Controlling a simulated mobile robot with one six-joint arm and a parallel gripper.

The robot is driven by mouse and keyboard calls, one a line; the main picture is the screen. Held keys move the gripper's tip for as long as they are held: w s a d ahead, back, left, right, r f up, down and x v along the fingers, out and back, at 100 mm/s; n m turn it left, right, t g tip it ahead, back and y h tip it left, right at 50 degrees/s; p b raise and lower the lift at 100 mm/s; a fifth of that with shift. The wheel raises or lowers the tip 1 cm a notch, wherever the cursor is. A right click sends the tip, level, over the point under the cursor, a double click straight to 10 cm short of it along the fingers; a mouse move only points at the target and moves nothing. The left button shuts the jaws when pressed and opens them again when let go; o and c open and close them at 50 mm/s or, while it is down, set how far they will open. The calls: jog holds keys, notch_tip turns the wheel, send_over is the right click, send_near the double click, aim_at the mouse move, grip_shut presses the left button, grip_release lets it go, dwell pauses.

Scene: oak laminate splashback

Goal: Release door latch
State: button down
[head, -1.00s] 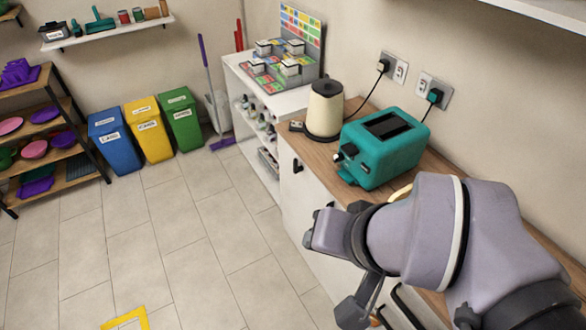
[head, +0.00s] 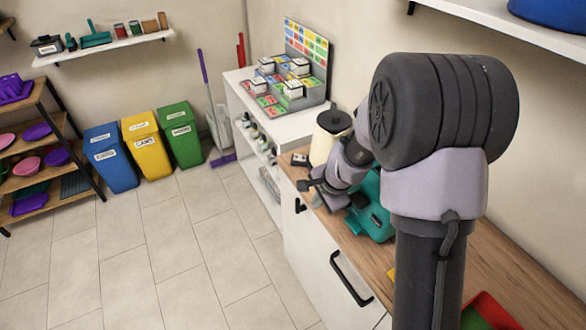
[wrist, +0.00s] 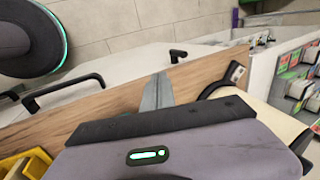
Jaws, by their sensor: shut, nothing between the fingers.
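White cabinet fronts (head: 318,262) run under the wooden counter. They carry a small black handle (head: 299,205) near the far end and a longer black bar handle (head: 350,280) nearer me. I cannot tell which part is the latch. My gripper (head: 308,184) is over the counter edge beside the teal toaster, above and apart from the handles. In the wrist view its grey fingers (wrist: 157,92) are shut with nothing between them, over the counter edge. That view also shows a small black handle (wrist: 177,55) beyond the fingertips and a longer handle (wrist: 60,92) to the left.
A cream kettle (head: 325,135) and the teal toaster (head: 370,215) stand on the counter close to my gripper. My arm hides part of both. A yellow object (wrist: 25,163) is at the wrist view's lower left. The tiled floor (head: 180,245) in front is clear.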

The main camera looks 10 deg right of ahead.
jog(key=shift+d+f, duration=0.1)
jog(key=shift+f, duration=0.3)
jog(key=shift+s, duration=0.1)
jog(key=b, duration=0.3)
send_near(303, 205)
notch_tip(303, 205, down, 4)
jog(key=s+a, duration=0.1)
jog(key=a, duration=0.1)
jog(key=shift+w, duration=0.3)
